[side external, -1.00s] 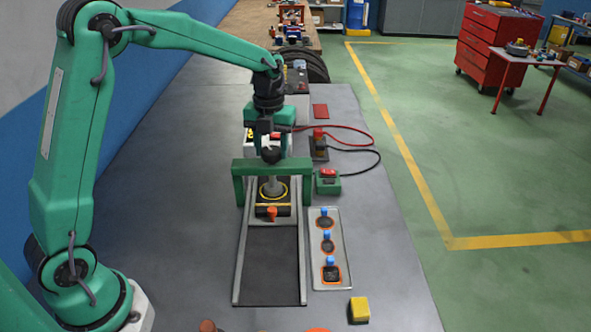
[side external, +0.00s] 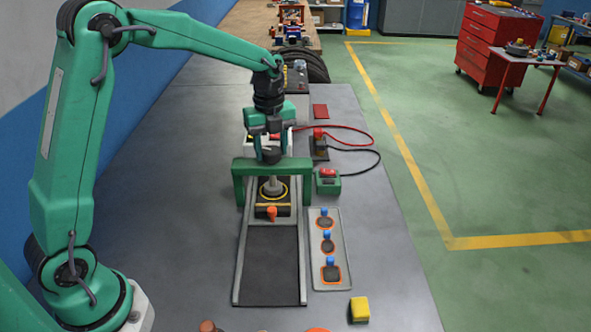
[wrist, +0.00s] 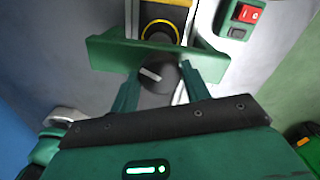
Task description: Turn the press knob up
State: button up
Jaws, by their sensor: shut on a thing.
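The press is a green bridge frame (side external: 240,170) standing over a track. It also shows in the wrist view (wrist: 105,52). The dark round press knob (side external: 271,156) sits on top of its crossbar. In the wrist view the knob (wrist: 160,82) has a white pointer line slanting across its top. My gripper (side external: 270,150) comes down from above and is shut on the knob, with one green finger on each side in the wrist view (wrist: 160,92). Below the crossbar, a grey ram (side external: 272,187) reaches down over a yellow ring (side external: 283,192) on a dark block.
The dark track (side external: 272,265) runs toward the camera. A panel (side external: 328,285) with several blue-topped pieces lies right of it. A green box with a red switch (side external: 327,181), a yellow block (side external: 359,309) and red and black cables (side external: 350,128) are nearby. The bench left of the track is clear.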

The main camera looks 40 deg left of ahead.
jog(key=n, duration=0.4)
jog(key=shift+n, duration=0.3)
jog(key=n, duration=0.5)
jog(key=shift+r, duration=0.1)
jog(key=n, duration=0.5)
jog(key=shift+n, duration=0.4)
jog(key=n, duration=0.5)
jog(key=shift+n, duration=0.3)
jog(key=n, duration=1.9)
jog(key=shift+n, duration=0.3)
